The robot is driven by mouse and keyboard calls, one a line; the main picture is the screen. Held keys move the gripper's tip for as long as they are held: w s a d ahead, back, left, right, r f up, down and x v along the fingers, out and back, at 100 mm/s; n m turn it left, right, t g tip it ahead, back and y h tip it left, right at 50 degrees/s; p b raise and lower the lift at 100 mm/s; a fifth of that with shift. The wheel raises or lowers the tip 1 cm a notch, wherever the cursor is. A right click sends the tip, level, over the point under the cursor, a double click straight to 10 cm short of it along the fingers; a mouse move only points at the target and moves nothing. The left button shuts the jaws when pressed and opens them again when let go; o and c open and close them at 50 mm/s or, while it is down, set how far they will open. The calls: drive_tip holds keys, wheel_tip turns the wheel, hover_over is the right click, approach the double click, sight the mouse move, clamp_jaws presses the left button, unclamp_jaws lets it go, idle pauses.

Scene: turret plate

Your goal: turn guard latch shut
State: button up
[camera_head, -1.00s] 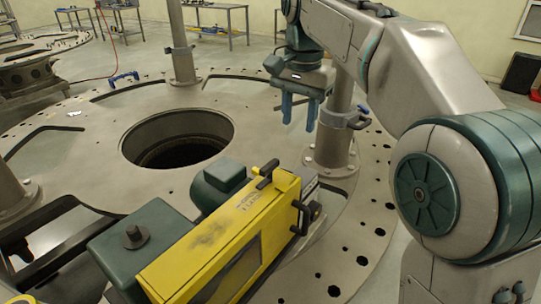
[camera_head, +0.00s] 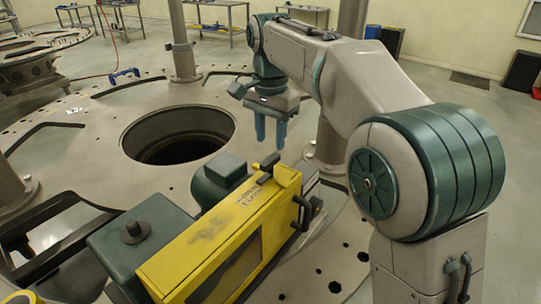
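A yellow guard (camera_head: 215,235) covers a green machine in the lower middle of the head view. A small black lever (camera_head: 266,167) stands at its far upper corner, and a black handle (camera_head: 304,212) sits on its right end. I cannot tell for sure which of these is the latch, or whether it is shut. My gripper (camera_head: 270,134) hangs above and beyond the guard's far corner, pointing down. Its two blue fingers are apart with nothing between them. It appears clear of the lever and the guard.
The machine sits on a large round metal plate (camera_head: 95,130) with a dark round hole (camera_head: 178,136) at its middle. Green housings (camera_head: 133,250) adjoin the guard on the left. A grey post (camera_head: 330,140) stands just right of my gripper, and another post (camera_head: 182,45) stands farther back.

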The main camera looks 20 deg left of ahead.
sight(271, 159)
drive_tip(key=shift+f, duration=2.75)
clamp_jaws()
